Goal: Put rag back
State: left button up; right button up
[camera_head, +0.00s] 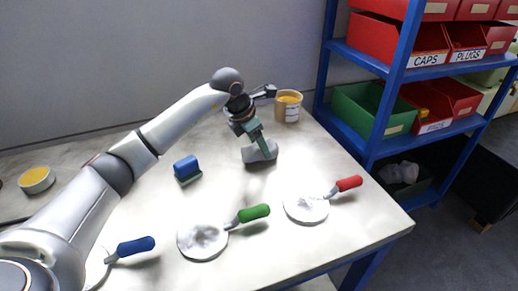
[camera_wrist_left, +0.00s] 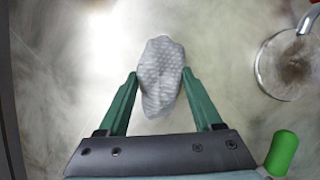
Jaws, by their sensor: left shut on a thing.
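A grey-white dimpled rag (camera_head: 259,151) is at the back middle of the table, bunched up. My left gripper (camera_head: 262,150) reaches down to it from the left arm. In the left wrist view the rag (camera_wrist_left: 161,76) lies between the two green fingers of my left gripper (camera_wrist_left: 160,85), which are shut on it. I cannot tell whether the rag touches the table or hangs just above it. My right gripper is not in view.
A tub of yellow paste (camera_head: 288,106) stands behind the rag. A blue shelf with red and green (camera_head: 368,110) bins stands right.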

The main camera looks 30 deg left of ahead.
pick_arm(q)
jog(key=shift+f, duration=0.8)
jog(key=shift+f, duration=0.1)
jog(key=o, duration=1.2)
jog(key=v, duration=1.2)
